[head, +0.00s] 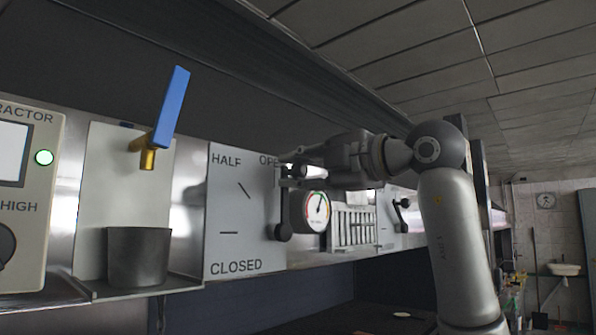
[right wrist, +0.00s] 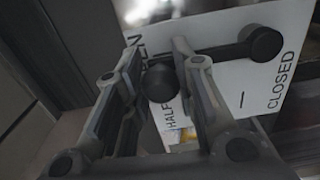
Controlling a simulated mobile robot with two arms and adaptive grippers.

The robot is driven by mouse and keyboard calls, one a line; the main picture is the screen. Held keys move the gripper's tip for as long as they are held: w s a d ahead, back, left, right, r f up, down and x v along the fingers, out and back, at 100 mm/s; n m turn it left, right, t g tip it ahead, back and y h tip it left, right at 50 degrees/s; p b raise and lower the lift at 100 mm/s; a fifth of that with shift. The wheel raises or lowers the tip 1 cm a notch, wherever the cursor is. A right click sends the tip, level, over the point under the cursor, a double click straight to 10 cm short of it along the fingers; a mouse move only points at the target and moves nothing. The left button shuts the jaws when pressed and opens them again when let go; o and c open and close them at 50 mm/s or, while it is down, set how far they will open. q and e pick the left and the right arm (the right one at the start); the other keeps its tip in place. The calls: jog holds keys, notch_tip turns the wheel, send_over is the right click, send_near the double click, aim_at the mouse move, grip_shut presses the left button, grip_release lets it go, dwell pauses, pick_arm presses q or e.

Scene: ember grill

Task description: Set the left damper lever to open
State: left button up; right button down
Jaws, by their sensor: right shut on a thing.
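The left damper plate (head: 225,232) is a pale panel marked HALF, CLOSED and a partly hidden OPEN. Its black lever has its pivot (head: 282,232) at the plate's right side, and its arm runs up toward the OPEN label. The right wrist view shows the pivot (right wrist: 265,43) and the round knob (right wrist: 160,82) at the lever's other end. My right gripper (head: 286,172) is shut on the knob, which sits between the two fingers (right wrist: 157,62). In the head view the gripper hides the lever's top and part of OPEN. My left gripper is not in view.
A round gauge (head: 317,211) and a vent grille (head: 354,228) are close right of the plate. Another black lever (head: 402,216) is farther right. A blue-handled tap (head: 170,108) and a dark cup (head: 139,256) stand left of the plate.

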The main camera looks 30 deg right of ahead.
jog(key=shift+d, duration=0.1)
jog(key=c, duration=1.4)
grip_release()
jog(key=shift+c, duration=0.2)
jog(key=shift+o, duration=1.4)
jog(key=shift+d, duration=0.2)
jog(key=shift+a, duration=0.1)
